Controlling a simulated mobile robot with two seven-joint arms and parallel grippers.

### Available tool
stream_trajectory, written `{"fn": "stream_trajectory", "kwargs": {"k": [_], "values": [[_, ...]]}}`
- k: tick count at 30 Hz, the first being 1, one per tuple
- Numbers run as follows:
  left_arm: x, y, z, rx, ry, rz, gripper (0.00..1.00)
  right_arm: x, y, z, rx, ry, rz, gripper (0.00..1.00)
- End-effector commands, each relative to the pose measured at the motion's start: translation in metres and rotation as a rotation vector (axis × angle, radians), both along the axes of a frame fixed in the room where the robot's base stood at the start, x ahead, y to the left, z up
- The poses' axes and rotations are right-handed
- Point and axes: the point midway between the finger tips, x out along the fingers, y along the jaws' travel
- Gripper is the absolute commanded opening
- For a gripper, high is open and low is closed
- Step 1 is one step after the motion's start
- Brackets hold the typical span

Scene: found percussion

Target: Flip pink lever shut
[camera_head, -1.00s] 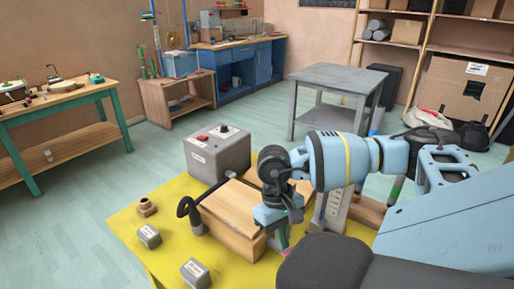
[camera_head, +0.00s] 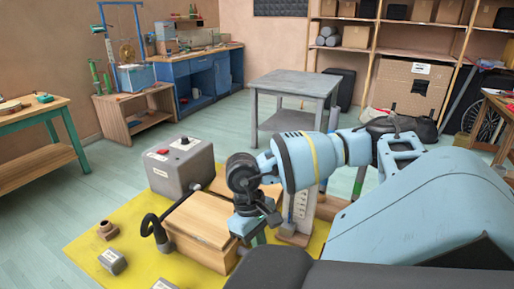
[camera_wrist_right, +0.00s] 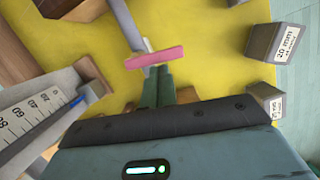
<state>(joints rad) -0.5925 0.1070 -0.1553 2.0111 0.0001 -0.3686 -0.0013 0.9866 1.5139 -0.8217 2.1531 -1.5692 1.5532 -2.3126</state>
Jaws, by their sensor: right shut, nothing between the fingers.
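The pink lever (camera_wrist_right: 155,56) shows in the right wrist view as a pink bar on a pale stem, over the yellow surface. My right gripper (camera_wrist_right: 158,72) has its green fingers together, right at the near side of the pink bar. The fingertips look very close to it or touching; I cannot tell which. In the head view my right gripper (camera_head: 257,238) points down just right of the wooden box (camera_head: 200,232), and the lever is hidden there. My left gripper is in no view.
The yellow table top (camera_head: 85,250) also carries a grey box with a red button (camera_head: 180,168), a black curved handle (camera_head: 154,228), a brown knob (camera_head: 107,230) and small grey blocks (camera_head: 112,262). An upright scale (camera_wrist_right: 40,112) stands left in the wrist view.

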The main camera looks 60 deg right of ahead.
Motion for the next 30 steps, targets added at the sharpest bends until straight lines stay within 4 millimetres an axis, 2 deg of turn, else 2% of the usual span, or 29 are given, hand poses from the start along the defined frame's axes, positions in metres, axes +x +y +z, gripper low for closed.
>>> {"fn": "stream_trajectory", "kwargs": {"k": [8,11,21,25,30], "values": [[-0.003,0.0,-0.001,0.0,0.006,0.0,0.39,0.001,0.0,0.002,0.0,0.0,0.0,0.0],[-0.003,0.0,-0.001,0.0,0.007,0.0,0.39,0.003,0.0,0.01,0.001,-0.001,0.0,0.0],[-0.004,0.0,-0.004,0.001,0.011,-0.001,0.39,0.016,-0.003,0.061,0.002,-0.001,0.0,0.0],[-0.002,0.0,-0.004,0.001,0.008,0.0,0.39,0.018,-0.003,0.072,0.001,-0.001,0.001,0.0],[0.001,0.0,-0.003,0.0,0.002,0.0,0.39,0.018,-0.004,0.076,0.0,0.001,0.0,0.0]]}}
